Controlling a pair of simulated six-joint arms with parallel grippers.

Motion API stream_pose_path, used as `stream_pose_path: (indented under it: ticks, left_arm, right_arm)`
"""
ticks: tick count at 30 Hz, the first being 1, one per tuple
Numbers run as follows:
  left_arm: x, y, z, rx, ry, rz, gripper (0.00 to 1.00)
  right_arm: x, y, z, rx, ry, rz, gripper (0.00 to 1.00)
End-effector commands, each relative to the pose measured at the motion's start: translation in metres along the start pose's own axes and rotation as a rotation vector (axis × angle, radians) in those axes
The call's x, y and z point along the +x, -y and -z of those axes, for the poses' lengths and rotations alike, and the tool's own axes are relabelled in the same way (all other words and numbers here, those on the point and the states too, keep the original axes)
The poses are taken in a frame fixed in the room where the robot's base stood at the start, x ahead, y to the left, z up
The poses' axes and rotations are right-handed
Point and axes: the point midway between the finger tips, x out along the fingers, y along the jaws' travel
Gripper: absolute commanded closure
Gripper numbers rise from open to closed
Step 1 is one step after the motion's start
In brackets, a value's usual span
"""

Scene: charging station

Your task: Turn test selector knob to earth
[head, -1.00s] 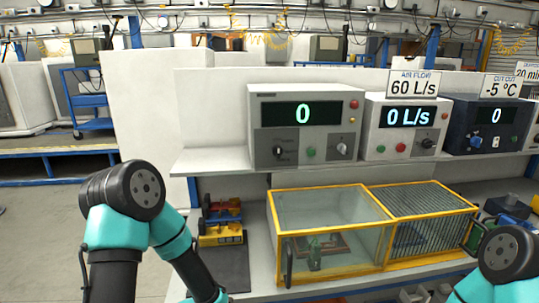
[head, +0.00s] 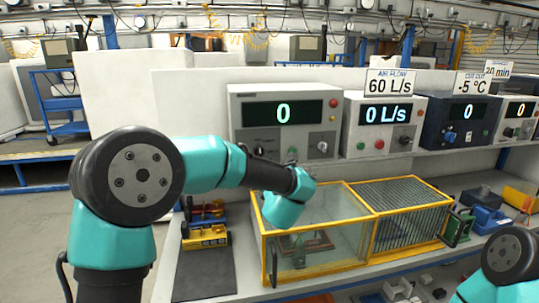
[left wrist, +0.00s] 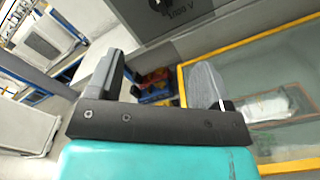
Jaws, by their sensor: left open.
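The grey test instrument (head: 236,112) stands on the shelf, its display reading 0. In the left wrist view, the instrument's grey face (left wrist: 205,12) shows at the top edge, with a "1000 V" mark and part of a dark knob (left wrist: 157,4) cut off by the frame. My left gripper (left wrist: 157,68) is open with nothing between its fingers, below and apart from that face. In the head view its fingers are hidden. My right gripper is out of view.
A green button (head: 292,152) and a silver knob (head: 322,147) sit right of the selector. A yellow-framed glass enclosure (head: 262,225) stands below the shelf, under my left wrist. The air flow unit (head: 382,120) stands to the right.

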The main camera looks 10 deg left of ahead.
Motion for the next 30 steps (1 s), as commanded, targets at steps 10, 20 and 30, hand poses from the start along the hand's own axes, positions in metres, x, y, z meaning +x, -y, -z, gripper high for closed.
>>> stream_pose_path:
  ticks: [10, 20, 30]
  left_arm:
    - [0.000, -0.001, -0.003, -0.023, -0.003, -0.007, 0.27]
    - [0.024, -0.001, -0.003, -0.022, -0.004, -0.007, 0.27]
    - [0.081, -0.001, -0.002, -0.021, -0.004, -0.008, 0.27]
  right_arm:
    - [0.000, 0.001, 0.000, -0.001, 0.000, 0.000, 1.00]
    - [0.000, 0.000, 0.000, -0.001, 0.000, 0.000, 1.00]
    - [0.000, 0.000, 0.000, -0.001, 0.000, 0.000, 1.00]
